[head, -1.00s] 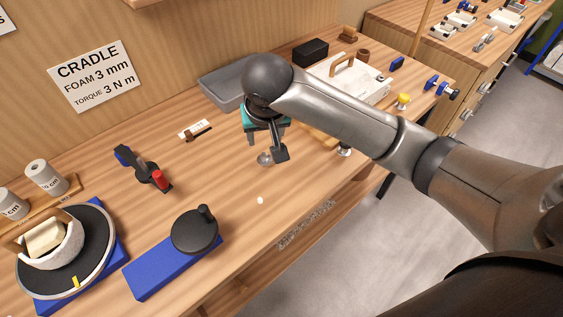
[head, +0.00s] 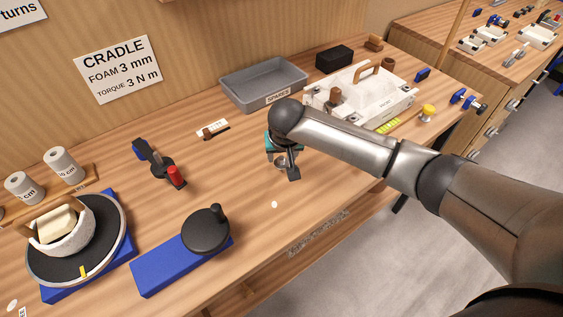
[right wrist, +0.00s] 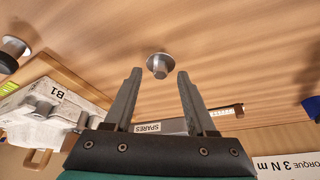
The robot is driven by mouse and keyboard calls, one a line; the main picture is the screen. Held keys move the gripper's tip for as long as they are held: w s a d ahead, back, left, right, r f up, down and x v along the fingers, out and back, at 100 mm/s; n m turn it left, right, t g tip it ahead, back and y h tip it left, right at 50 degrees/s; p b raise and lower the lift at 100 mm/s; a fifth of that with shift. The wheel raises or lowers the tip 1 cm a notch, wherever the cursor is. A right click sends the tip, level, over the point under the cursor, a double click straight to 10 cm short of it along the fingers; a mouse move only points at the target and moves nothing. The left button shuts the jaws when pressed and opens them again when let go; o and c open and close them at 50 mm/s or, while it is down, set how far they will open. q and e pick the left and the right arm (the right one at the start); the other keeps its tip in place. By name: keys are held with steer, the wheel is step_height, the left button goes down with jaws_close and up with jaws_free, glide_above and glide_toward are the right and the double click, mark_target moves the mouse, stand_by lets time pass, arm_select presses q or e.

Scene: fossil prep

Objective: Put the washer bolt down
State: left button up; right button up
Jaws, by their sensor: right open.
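The washer bolt (head: 281,162) stands on the wooden bench, partly hidden by my right gripper in the head view. In the right wrist view the bolt (right wrist: 159,64) shows as a hex head on a round washer, just beyond the fingertips and between their lines. My right gripper (right wrist: 158,72) is open, with nothing between its fingers. In the head view the right gripper (head: 284,168) is low over the bench at the bolt. My left gripper is not in view.
A grey SPARES tray (head: 240,98) and a white case (head: 385,108) stand behind. A black-knobbed blue fixture (head: 160,268), a red-tipped tool (head: 160,168) and a round turntable (head: 108,250) are to the left. Bench around the bolt is mostly clear.

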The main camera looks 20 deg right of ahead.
steer(key=shift+x, duration=0.9)
jaws_close()
steer(key=shift+r, duration=0.1)
